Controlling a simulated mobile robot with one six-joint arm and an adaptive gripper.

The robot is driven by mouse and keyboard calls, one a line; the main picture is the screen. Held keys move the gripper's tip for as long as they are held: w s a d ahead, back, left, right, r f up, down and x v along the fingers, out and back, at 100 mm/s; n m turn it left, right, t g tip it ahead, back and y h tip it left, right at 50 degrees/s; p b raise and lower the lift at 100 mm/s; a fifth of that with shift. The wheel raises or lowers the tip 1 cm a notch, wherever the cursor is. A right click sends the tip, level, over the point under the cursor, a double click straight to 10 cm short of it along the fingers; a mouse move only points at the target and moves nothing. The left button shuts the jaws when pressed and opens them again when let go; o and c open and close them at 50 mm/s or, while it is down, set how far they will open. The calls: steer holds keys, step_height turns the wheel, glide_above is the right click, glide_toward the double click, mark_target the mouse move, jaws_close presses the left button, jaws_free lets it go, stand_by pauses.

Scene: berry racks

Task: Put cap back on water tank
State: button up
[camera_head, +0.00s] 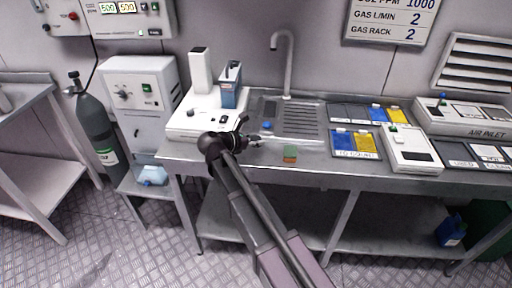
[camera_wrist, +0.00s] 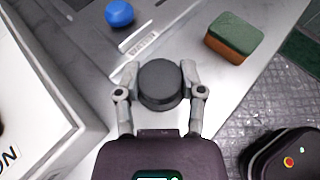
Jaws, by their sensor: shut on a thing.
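My gripper (camera_wrist: 159,92) is shut on a round black cap (camera_wrist: 160,84), which sits flat side up between the two fingertips in the wrist view. In the head view my gripper (camera_head: 246,140) is over the front of the steel bench, just right of the white instrument; the cap cannot be made out there. A small blue round piece (camera_head: 267,126) lies by the sink and also shows in the wrist view (camera_wrist: 119,13). A light-blue container (camera_head: 152,176), possibly the water tank, stands on the low shelf at left; its top opening is not clear.
A green and brown sponge (camera_head: 290,155) lies near the bench's front edge. The white instrument (camera_head: 198,122) stands close left of my gripper. A tap (camera_head: 287,62) rises behind the sink. A grey gas cylinder (camera_head: 97,130) stands at left. Blue and yellow trays (camera_head: 354,143) sit right.

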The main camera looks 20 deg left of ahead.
steer(key=shift+f+b, duration=1.05)
steer(key=shift+f, duration=0.3)
steer(key=shift+f, duration=0.15)
steer(key=o, duration=0.9)
steer(key=shift+r, duration=0.2)
steer(key=shift+s+a+r, duration=0.1)
steer(key=shift+s, duration=0.05)
steer(key=p+v, duration=0.4)
steer(key=v, duration=0.5)
steer(key=shift+s+a+r, duration=0.1)
steer(key=shift+s+r, duration=0.1)
steer(key=shift+s, duration=0.05)
steer(key=shift+p+v, duration=0.3)
steer(key=shift+v, duration=0.65)
steer(key=shift+f, duration=0.15)
